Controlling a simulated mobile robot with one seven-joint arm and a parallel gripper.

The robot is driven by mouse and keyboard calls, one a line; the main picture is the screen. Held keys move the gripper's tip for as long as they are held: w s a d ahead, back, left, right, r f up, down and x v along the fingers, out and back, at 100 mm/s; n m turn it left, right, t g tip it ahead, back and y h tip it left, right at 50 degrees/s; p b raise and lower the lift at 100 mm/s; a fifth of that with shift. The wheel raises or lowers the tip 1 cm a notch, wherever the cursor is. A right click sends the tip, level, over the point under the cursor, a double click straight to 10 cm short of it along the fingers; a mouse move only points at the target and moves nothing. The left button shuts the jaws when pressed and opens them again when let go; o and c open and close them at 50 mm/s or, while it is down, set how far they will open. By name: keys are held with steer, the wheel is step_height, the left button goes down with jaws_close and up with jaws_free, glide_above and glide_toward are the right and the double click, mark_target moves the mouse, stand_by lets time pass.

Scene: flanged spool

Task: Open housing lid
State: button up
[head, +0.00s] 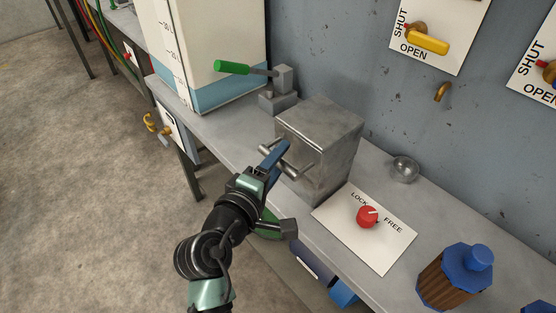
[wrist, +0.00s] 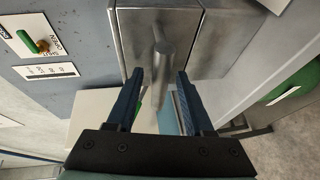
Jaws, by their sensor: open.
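The housing is a grey metal box (head: 325,140) on the bench, and it looks closed. A light metal bar handle (head: 292,170) stands out from its near face; it also shows in the wrist view (wrist: 163,45). My gripper (head: 274,154) is at that face, by the handle. In the wrist view my gripper (wrist: 157,82) has its two blue fingers spread, one on each side of the handle's line. I see no clear contact. Part of the handle is hidden behind the fingers in the head view.
A red knob (head: 367,216) on a LOCK/FREE plate (head: 388,250) is right of the housing. A green-handled lever (head: 234,67) and a large white tank (head: 205,40) stand behind it.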

jaws_close()
stand_by(1.4)
